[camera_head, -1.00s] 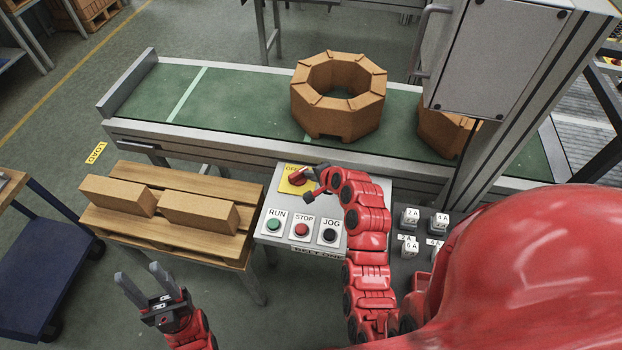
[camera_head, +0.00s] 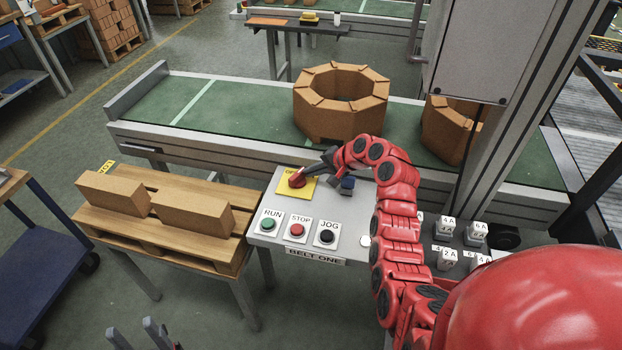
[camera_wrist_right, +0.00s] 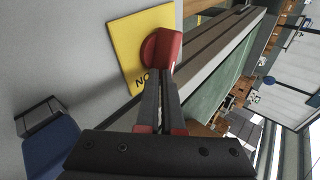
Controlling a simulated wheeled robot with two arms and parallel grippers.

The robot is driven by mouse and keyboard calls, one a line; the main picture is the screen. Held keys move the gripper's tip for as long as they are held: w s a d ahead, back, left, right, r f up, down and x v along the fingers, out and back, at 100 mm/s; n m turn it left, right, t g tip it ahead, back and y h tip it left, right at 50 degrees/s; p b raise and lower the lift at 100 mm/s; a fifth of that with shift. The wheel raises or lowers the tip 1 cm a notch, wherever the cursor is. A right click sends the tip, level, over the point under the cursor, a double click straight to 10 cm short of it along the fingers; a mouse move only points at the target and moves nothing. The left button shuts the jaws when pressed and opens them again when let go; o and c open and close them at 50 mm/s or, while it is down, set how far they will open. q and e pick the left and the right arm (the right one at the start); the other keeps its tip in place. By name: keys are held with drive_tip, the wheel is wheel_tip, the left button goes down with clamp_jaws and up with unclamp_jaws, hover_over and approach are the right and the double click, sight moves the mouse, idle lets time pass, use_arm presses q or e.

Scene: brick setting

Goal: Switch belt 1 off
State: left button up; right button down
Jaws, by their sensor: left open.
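The grey panel labelled BELT ONE (camera_head: 277,239) stands in front of the green conveyor. Its red rotary knob (camera_head: 297,180) sits on a yellow plate (camera_head: 303,192) at the panel's upper left. In the right wrist view the knob (camera_wrist_right: 163,48) is close at the fingertips, with the letters of ON beside it; the fingers hide part of it. My right gripper (camera_head: 307,171) has its fingers together with tips at the knob; contact is unclear. Green RUN (camera_head: 268,225), red STOP (camera_head: 297,230) and black JOG (camera_head: 326,237) buttons line the panel's front. My left gripper (camera_head: 134,336) is open and empty, low in view.
A pallet (camera_head: 160,237) with bricks stands left. A brick ring (camera_head: 341,105) is on the belt. Several labelled blocks (camera_head: 447,259) are at right.

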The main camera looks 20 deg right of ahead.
sight(303, 167)
drive_tip(key=shift+w+f+n+g+y+b, duration=0.25)
drive_tip(key=shift+n+g+y+b, duration=0.35)
drive_tip(key=shift+b, duration=0.5)
drive_tip(key=n+b, duration=0.1)
drive_tip(key=n+g+y+b, duration=0.1)
drive_tip(key=b, duration=0.1)
drive_tip(key=shift+w, duration=0.4)
drive_tip(key=shift+w+d+b, duration=0.1)
drive_tip(key=shift+w+b, duration=0.2)
drive_tip(key=shift+b, duration=0.4)
drive_tip(key=shift+w+r+b, duration=0.1)
drive_tip(key=shift+w+b, duration=0.65)
drive_tip(key=shift+w+a+b, duration=0.25)
drive_tip(key=shift+w+b, duration=0.2)
drive_tip(key=shift+b, duration=0.45)
drive_tip(key=shift+w, duration=0.1)
drive_tip(key=shift+r, duration=0.1)
